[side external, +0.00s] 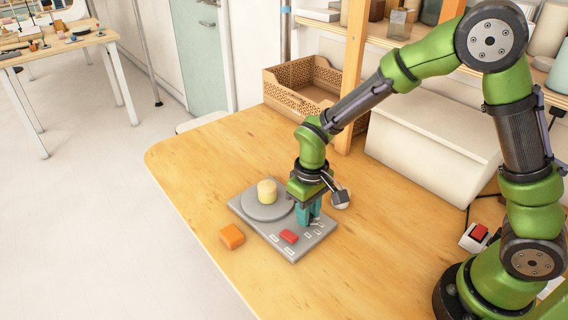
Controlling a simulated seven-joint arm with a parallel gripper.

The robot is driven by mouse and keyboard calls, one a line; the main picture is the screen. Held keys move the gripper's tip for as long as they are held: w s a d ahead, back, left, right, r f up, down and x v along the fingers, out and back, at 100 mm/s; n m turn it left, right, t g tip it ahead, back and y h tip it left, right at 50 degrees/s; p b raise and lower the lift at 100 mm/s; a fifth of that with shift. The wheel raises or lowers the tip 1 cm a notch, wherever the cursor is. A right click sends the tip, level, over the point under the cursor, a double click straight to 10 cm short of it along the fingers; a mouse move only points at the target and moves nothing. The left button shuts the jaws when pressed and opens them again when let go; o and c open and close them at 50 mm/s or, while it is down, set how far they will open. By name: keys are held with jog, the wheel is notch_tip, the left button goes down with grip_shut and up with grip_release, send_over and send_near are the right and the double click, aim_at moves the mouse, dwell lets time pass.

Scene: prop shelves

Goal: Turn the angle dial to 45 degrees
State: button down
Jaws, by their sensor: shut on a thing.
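A grey device (262,232) lies on the wooden table, with a round grey platter (250,211) that carries a pale yellow cylinder (267,190). A red button (289,236) and several small pale markings or switches show on its near and right part. My gripper (309,220) points down over the right part of the device, its teal fingers low at the panel. It is shut on what appears to be the angle dial, which the fingers largely hide. I cannot read the dial's angle from this view.
An orange block (232,236) lies on the table just left of the device. A white box (432,143) and a cardboard-coloured perforated bin (300,85) stand behind. A red-topped switch box (476,236) is near my base. The table front is clear.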

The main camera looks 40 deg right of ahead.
dwell(0.4)
jog(key=c, duration=0.9)
grip_release()
jog(key=shift+r, duration=0.1)
notch_tip(320, 180, up, 17)
jog(key=s+d+r+m+t+y, duration=0.1)
jog(key=s+d+r+m+t, duration=0.1)
jog(key=s, duration=0.4)
jog(key=s+d+r+m+t+y, duration=0.1)
jog(key=s+d+r+m+t, duration=0.1)
jog(key=s+d+t, duration=0.3)
jog(key=shift+s+d+m, duration=0.25)
jog(key=shift+s+m, duration=0.25)
jog(key=shift+s, duration=0.6)
